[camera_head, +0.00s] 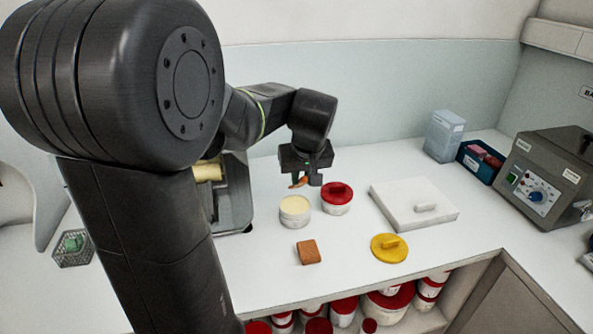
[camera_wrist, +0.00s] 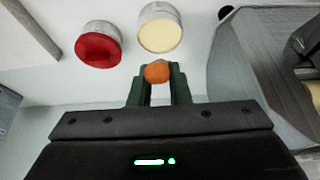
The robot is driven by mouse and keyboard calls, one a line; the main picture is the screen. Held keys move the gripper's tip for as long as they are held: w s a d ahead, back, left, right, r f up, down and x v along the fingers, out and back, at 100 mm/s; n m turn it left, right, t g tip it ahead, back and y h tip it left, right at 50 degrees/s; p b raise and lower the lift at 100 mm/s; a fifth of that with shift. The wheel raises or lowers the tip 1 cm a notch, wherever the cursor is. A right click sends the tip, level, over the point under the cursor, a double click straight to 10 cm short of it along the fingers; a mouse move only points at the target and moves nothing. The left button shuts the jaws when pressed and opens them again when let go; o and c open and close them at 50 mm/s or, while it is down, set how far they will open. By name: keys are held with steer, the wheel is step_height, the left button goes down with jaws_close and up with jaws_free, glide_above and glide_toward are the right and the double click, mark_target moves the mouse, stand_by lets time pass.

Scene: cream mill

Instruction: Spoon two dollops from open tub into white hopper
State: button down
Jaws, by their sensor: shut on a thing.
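The open tub (camera_head: 295,221) stands on the white counter with pale cream in it; it also shows in the wrist view (camera_wrist: 160,9). My gripper (camera_head: 307,180) is above the counter, behind and above the open tub in the head view. It is shut on an orange-brown piece (camera_head: 298,183), whose rounded end (camera_wrist: 157,72) shows between the fingers in the wrist view. It looks like part of a spoon, but its full shape is not clear. I cannot make out a white hopper; my arm covers part of the grey machine (camera_head: 236,199) with a cream roller.
A red-lidded tub (camera_head: 337,195) stands right beside the open tub. A brown block (camera_head: 308,252), a yellow lid (camera_head: 389,248) and a white slab with a handle (camera_head: 400,209) lie on the counter. A control box (camera_head: 545,180) and blue bin (camera_head: 478,162) stand at right.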

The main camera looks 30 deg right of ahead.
steer(key=shift+s+f, duration=0.1)
steer(key=shift+f, duration=0.3)
step_height(320, 180, down, 6)
steer(key=b, duration=0.5)
steer(key=shift+r+p, duration=2.1)
steer(key=shift+r, duration=0.7)
